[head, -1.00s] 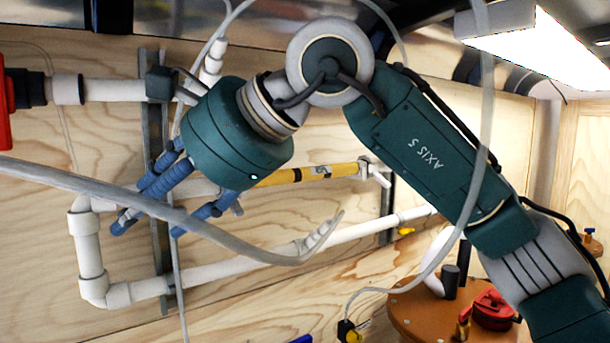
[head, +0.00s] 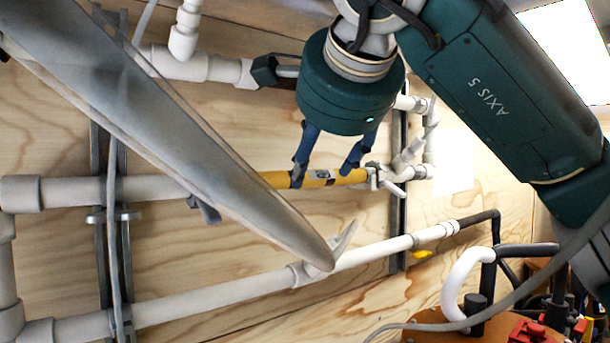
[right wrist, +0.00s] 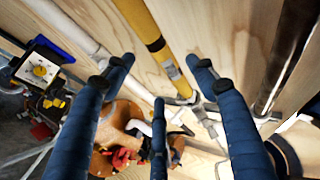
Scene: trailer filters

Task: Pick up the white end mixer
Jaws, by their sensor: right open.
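The piece that best fits the white end mixer is a yellow tube (head: 335,177) with dark bands and a grey label, set in line in a white pipe run on the wooden wall. White fittings (head: 395,174) join its right end. In the right wrist view the yellow tube (right wrist: 146,28) runs in from the top, with pale fittings (right wrist: 206,112) below it. My right gripper (head: 322,182) is open, its blue fingers pointing down at the tube; contact cannot be told. The fingers (right wrist: 165,85) spread around the tube's end in the wrist view. My left gripper is not in view.
A lower white pipe (head: 220,296) and vertical metal rails (head: 398,225) are close by. A brown round-topped drum (head: 435,322) with a red fitting (head: 530,332) stands at lower right.

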